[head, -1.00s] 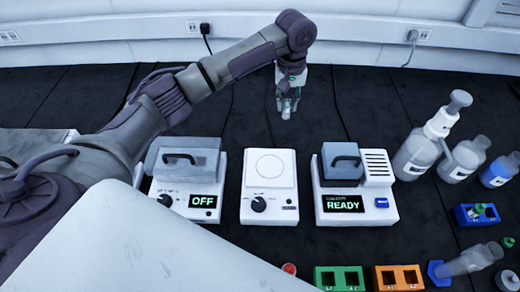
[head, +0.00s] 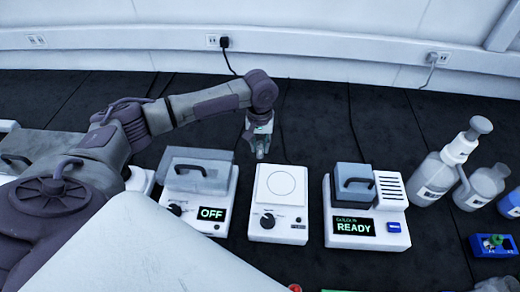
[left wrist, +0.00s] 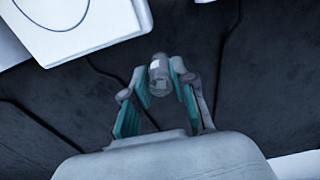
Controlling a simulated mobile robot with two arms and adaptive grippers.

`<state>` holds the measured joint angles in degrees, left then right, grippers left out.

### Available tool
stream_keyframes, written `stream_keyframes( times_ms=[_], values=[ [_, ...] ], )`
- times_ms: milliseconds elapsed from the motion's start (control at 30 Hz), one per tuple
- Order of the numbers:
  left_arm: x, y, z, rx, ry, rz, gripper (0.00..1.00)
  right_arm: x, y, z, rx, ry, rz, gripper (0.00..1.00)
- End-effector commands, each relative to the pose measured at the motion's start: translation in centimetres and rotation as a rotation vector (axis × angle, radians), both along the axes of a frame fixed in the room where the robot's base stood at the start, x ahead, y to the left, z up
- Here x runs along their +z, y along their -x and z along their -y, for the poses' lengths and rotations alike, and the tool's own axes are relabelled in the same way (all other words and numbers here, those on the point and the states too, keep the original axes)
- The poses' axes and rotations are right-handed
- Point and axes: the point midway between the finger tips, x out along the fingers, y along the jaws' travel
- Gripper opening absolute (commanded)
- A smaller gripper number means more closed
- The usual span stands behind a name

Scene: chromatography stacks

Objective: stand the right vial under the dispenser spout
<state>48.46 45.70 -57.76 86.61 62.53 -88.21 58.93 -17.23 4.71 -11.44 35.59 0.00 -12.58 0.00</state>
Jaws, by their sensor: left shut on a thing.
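My left gripper (head: 260,150) hangs over the dark bench just behind the white hotplate-like device. In the left wrist view my left gripper (left wrist: 160,85) has its teal pads closed on the sides of a small grey vial (left wrist: 159,70) with a pale label. I cannot tell from its look whether it is the right vial. My right gripper is not in view.
The device marked OFF (head: 212,214), the round-topped device (head: 282,231) and the device marked READY (head: 357,226) stand in a row in front of the gripper. More bottles (head: 483,186) stand right of the dispenser. A blue rack (head: 478,245) is at lower right. The bench behind the devices is clear.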

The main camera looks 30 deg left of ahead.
Motion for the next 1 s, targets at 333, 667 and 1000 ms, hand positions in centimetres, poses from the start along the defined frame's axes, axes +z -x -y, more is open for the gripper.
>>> stream_keyframes(
  times_ms=[333,667,1000],
  values=[
    [-3.1,0.0,0.0,0.0,-0.001,0.0,0.09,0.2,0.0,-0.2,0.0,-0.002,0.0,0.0],
    [-3.3,0.0,0.1,-0.001,-0.001,0.0,0.37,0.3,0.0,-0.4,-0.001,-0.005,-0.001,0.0],
    [-3.3,0.0,0.0,0.0,-0.001,0.0,0.51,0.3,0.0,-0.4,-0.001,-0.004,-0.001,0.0]
  ],
)
